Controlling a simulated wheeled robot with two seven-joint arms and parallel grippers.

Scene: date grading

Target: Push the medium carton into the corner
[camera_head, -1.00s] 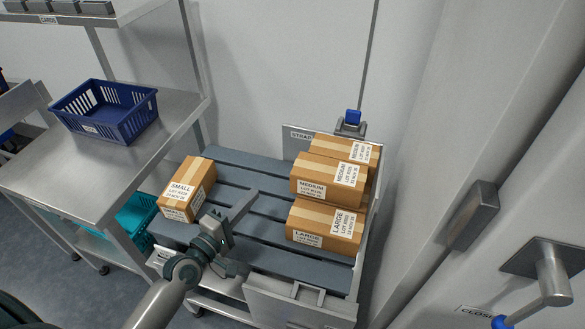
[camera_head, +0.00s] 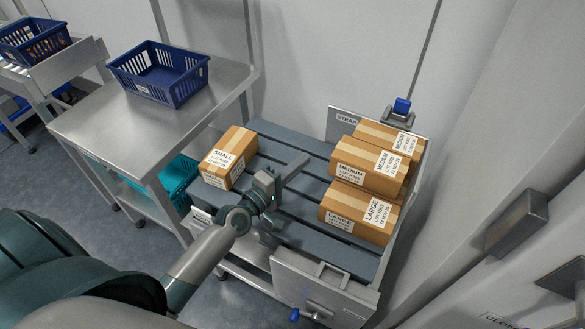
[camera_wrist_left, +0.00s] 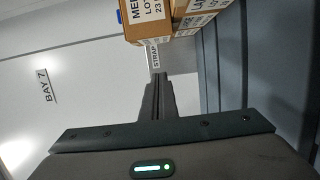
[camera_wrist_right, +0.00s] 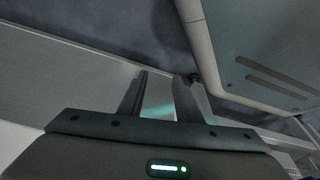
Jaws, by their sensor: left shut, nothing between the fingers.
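The front medium carton (camera_head: 368,163) is a brown taped box at the right back of the slatted grey deck (camera_head: 300,205). A second medium carton (camera_head: 392,138) stands behind it, towards the back corner. My left gripper (camera_head: 304,160) is shut and empty over the deck, its tip a little left of the front medium carton and apart from it. In the left wrist view the medium carton (camera_wrist_left: 147,22) shows at the top, beyond the shut fingers (camera_wrist_left: 158,80). My right gripper (camera_wrist_right: 159,80) is open and empty, away from the cartons; the head view does not show it.
A large carton (camera_head: 358,212) sits in front of the medium one. A small carton (camera_head: 229,158) is at the left of the deck. A low metal panel (camera_head: 322,290) bounds the front. A steel table with a blue basket (camera_head: 158,73) stands left. The middle slats are clear.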

